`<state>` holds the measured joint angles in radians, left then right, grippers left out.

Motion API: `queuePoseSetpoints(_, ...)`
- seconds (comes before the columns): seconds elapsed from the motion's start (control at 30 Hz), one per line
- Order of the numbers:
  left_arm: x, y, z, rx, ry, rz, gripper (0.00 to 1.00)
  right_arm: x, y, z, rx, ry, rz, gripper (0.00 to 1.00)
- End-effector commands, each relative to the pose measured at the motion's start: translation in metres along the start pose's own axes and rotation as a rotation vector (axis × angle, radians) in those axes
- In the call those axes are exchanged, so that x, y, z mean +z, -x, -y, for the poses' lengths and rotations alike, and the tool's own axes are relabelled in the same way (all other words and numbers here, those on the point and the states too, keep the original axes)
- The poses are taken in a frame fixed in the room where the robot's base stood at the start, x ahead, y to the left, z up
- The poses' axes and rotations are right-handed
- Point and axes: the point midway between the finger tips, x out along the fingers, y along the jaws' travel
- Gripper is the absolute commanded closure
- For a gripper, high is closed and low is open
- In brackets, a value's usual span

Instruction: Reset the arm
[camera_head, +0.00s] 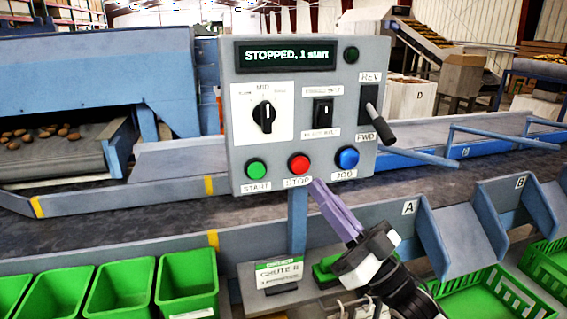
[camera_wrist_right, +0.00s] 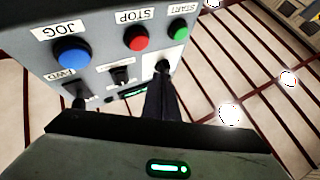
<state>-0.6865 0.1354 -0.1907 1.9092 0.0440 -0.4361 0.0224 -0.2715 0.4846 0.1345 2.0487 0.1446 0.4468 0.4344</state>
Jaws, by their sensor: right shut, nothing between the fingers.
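My right gripper (camera_head: 317,186) comes up from the lower right in the head view. Its fingers are shut and empty, with the tips just below the STOP label of the grey control panel (camera_head: 240,150). In the right wrist view the dark closed fingers (camera_wrist_right: 162,70) overlap the panel, which appears upside down. The panel has a green START button (camera_head: 256,168), a red STOP button (camera_head: 299,163) and a blue JOG button (camera_head: 347,158). Its display (camera_head: 285,54) reads "STOPPED, 1 start". I cannot tell whether the fingertips touch the panel. My left gripper is not in view.
A dark conveyor belt (camera_head: 120,225) runs behind the panel post (camera_head: 297,225). Green bins (camera_head: 187,285) stand at the lower left, and green crates (camera_head: 490,295) at the lower right below chutes A and B. A black lever (camera_head: 380,125) sticks out at the panel's right. Potatoes (camera_head: 45,132) lie at the left.

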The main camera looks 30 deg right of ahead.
Motion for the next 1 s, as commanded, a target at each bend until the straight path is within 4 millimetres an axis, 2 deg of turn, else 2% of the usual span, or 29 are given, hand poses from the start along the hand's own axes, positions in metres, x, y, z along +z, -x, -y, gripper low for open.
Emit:
queuePoseSetpoints(0.17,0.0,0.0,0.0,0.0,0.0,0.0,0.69,0.0,0.0,0.0,0.0,0.0,0.001,1.0)
queuePoseSetpoints(0.27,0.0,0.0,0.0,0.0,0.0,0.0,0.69,0.012,0.005,0.0,0.014,-0.003,0.034,1.0)
queuePoseSetpoints(0.37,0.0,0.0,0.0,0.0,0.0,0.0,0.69,0.047,0.021,0.003,0.054,-0.011,0.137,1.0)
queuePoseSetpoints(0.43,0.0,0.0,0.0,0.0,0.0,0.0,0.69,0.085,0.043,0.008,0.092,-0.016,0.254,1.0)
queuePoseSetpoints(0.57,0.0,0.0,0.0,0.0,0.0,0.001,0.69,0.161,0.103,0.029,0.153,-0.029,0.52,1.0)
queuePoseSetpoints(0.6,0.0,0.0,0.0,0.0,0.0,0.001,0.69,0.181,0.124,0.039,0.164,-0.032,0.603,1.0)
queuePoseSetpoints(0.67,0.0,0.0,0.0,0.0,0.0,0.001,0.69,0.21,0.158,0.055,0.175,-0.038,0.725,1.0)
queuePoseSetpoints(0.7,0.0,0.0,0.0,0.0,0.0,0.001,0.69,0.226,0.181,0.067,0.178,-0.044,0.805,1.0)
queuePoseSetpoints(0.83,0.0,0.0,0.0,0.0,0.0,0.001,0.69,0.267,0.257,0.111,0.169,-0.064,1.054,1.0)
queuePoseSetpoints(0.9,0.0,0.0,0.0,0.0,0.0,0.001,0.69,0.279,0.293,0.135,0.153,-0.075,1.169,1.0)
queuePoseSetpoints(1.0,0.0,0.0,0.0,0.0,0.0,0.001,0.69,0.289,0.334,0.163,0.128,-0.09,1.295,1.0)
